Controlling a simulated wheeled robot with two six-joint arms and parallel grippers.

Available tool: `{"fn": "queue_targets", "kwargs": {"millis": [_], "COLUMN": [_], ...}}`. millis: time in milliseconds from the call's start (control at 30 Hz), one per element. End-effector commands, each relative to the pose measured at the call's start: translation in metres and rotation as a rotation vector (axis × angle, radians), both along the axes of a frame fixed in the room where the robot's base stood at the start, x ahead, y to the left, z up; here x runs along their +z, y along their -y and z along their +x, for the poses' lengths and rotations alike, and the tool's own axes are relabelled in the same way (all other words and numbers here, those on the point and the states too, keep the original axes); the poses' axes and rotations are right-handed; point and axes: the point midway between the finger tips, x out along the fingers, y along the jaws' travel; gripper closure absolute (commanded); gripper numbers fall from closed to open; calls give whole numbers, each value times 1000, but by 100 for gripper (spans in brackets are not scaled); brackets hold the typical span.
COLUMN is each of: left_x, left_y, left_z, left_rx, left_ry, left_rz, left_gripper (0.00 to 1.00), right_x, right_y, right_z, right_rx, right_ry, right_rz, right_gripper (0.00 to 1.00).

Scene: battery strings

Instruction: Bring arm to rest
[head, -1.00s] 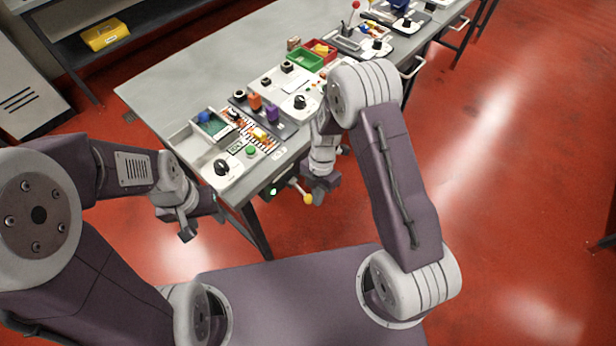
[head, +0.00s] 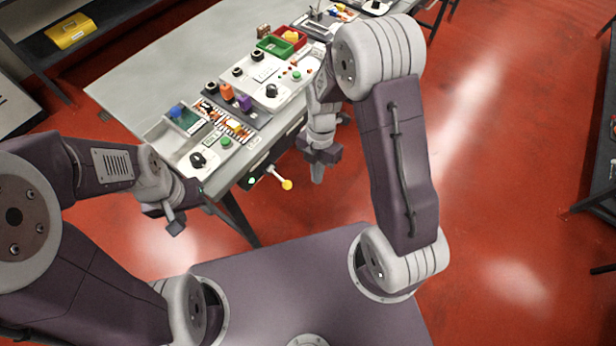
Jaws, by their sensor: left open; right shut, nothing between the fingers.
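My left gripper (head: 182,218) hangs in front of the near left corner of the workbench, over the red floor and clear of the bench. It is open and empty, though its fingers show small. My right gripper (head: 319,170) points down beside the bench's front edge, to the right of a lever with a yellow knob (head: 287,185). It is shut with nothing in it and touches nothing that I can see. The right arm is bent, with its elbow high in front of part of the bench.
The workbench (head: 140,92) carries panels with black knobs, a tray with a blue block (head: 177,111), orange and purple blocks, and green and red bins (head: 274,46). A yellow case (head: 70,32) lies on a shelf behind. Another bench edge (head: 597,203) stands at right. Red floor between is open.

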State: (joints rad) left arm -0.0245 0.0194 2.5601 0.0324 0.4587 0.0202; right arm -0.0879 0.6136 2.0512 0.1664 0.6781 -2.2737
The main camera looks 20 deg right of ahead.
Motion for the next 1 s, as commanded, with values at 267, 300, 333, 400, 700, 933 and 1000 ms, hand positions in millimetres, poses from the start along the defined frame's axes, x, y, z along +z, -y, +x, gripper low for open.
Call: {"fn": "queue_targets", "kwargs": {"millis": [267, 300, 333, 400, 700, 933, 1000], "left_x": [1, 1, 1, 1, 1, 1, 1], "left_y": [0, 0, 0, 0, 0, 0, 0], "left_z": [0, 0, 0, 0, 0, 0, 0], "left_rx": [0, 0, 0, 0, 0, 0, 0], "left_ry": [1, 1, 1, 0, 1, 0, 0], "left_rz": [0, 0, 0, 0, 0, 0, 0], "left_gripper": [51, 51, 51, 51, 51, 51, 51], "right_x": [17, 17, 17, 17, 16, 49, 69], "right_y": [11, 11, 11, 11, 11, 14, 19], "right_z": [-7, -7, -7, -7, -7, 2, -8], "right_rx": [-1, -1, -1, -1, 0, -8, -83], "right_ry": [0, 0, 0, 0, 0, 90, 141], "right_rz": [0, 0, 0, 0, 0, 3, -16], "right_gripper": [100, 100, 100, 100, 100, 100, 100]}}
